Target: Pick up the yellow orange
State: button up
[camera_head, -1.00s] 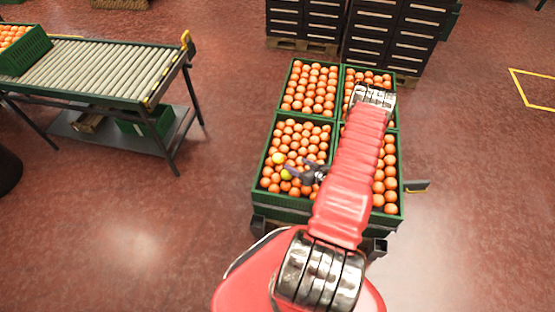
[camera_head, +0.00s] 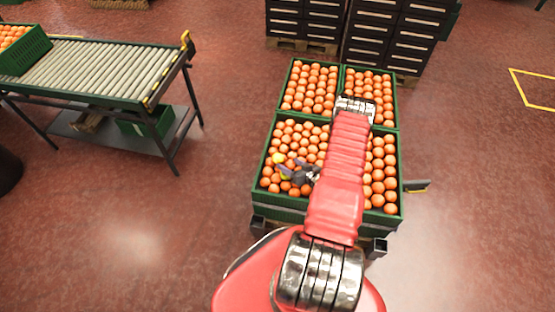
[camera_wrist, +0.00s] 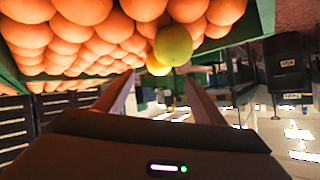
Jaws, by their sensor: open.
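In the wrist view the nearer yellow-green orange (camera_wrist: 173,46) sits ahead of the fingertips, slightly right of the middle. A second yellow one (camera_wrist: 157,67) shows partly behind it. My gripper (camera_wrist: 160,77) is open, with nothing between its fingers. Whether a finger touches fruit cannot be told.
Orange fruit (camera_head: 300,140) fills the crate around the yellow ones. Other full crates adjoin it behind and to the right, partly hidden by my arm. A roller conveyor (camera_head: 110,70) stands at left, dark stacked crates (camera_head: 395,45) behind. The floor between is clear.

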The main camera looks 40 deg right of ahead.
aim_at(281, 159)
jog(key=shift+x, duration=1.45)
jog(key=shift+x, duration=2.65)
jog(key=shift+s+d+f, duration=0.1)
jog(key=shift+f, duration=0.05)
jog(key=shift+c, duration=0.4)
jog(key=c, duration=1.1)
jog(key=shift+r, duration=5.05)
